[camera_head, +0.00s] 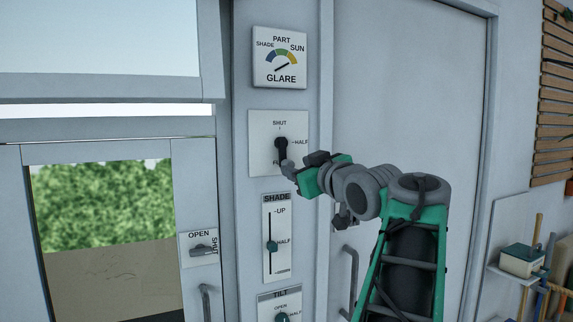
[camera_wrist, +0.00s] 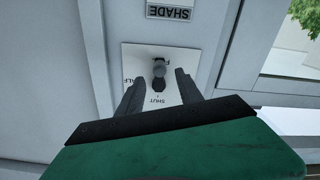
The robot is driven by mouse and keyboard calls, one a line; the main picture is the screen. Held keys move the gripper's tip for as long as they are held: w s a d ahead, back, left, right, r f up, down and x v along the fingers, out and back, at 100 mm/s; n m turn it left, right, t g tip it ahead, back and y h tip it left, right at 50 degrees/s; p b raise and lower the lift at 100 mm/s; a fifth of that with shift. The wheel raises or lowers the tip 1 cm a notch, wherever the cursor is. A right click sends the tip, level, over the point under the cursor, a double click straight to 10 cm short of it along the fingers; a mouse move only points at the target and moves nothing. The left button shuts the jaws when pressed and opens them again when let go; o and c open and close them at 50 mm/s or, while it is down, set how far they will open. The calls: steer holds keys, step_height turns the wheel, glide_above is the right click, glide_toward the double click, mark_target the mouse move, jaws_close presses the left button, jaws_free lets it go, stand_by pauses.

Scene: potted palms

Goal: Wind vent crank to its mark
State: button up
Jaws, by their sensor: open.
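The vent crank (camera_head: 281,144) is a small dark handle on a white plate (camera_head: 259,130) marked SHUT at the top and HALF at the right. The bottom label is mostly hidden. The crank seems to run down from the plate's middle, but my gripper partly covers it. My gripper (camera_wrist: 159,80) is open, with one finger on each side of the crank and visible gaps. In the head view my gripper (camera_head: 290,168) reaches the plate from the right.
A GLARE dial (camera_head: 280,57) is above, its needle towards SUN. A SHADE slider (camera_head: 272,246) and a TILT plate (camera_head: 280,300) are below. An OPEN/SHUT latch (camera_head: 203,248) is at left. A door handle (camera_head: 349,280) is below my arm. A shelf (camera_head: 511,275) holds a box at right.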

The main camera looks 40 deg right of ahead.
mark_target(291, 165)
steer(key=p+x, duration=0.2)
steer(key=x, duration=0.5)
steer(key=shift+w+d, duration=0.1)
steer(key=shift+w, duration=0.15)
steer(key=shift+f, duration=0.1)
steer(key=shift+c, duration=0.4)
jaws_close()
